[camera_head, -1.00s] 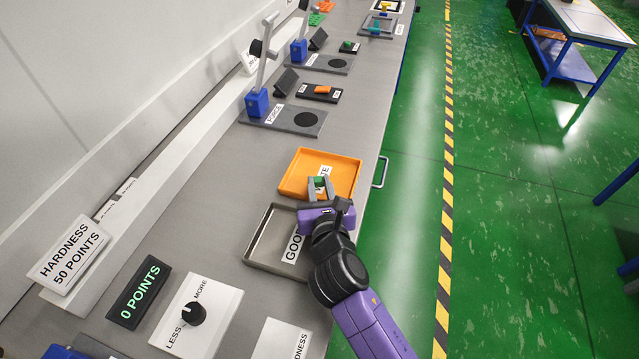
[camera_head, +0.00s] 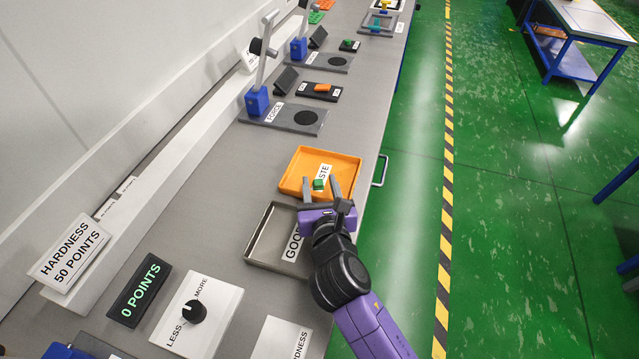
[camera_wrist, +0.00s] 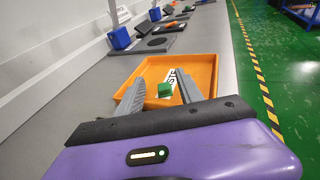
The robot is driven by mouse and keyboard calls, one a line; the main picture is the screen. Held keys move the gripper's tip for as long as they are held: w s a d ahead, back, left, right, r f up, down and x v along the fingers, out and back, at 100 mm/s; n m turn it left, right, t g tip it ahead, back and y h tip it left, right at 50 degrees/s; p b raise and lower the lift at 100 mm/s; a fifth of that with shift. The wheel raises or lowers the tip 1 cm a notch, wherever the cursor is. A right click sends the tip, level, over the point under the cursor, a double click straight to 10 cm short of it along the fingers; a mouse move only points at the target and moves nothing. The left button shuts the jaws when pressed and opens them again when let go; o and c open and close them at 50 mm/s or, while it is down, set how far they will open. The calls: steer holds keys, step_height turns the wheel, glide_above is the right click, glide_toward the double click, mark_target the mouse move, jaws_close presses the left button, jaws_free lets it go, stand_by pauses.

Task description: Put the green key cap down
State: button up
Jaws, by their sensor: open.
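The green key cap (camera_head: 318,184) rests in the orange tray (camera_head: 296,176) labelled as waste, near its front side and on the white label. In the wrist view the green key cap (camera_wrist: 165,90) sits between and just beyond the finger ends, with a gap on both sides. My gripper (camera_head: 321,183) is open, its two grey fingers spread around the cap and not touching it. In the wrist view my gripper (camera_wrist: 160,98) reaches over the near rim of the orange tray (camera_wrist: 207,72).
A grey metal tray (camera_head: 256,244) with a GOOD label lies in front of the orange tray, partly under my gripper. A grey stand plate (camera_head: 285,117) with a blue block (camera_head: 257,102) is behind. A dial panel (camera_head: 222,315) and a 0 POINTS display (camera_head: 139,290) stand front left.

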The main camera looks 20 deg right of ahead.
steer(key=v, duration=1.1)
steer(key=shift+w, duration=0.1)
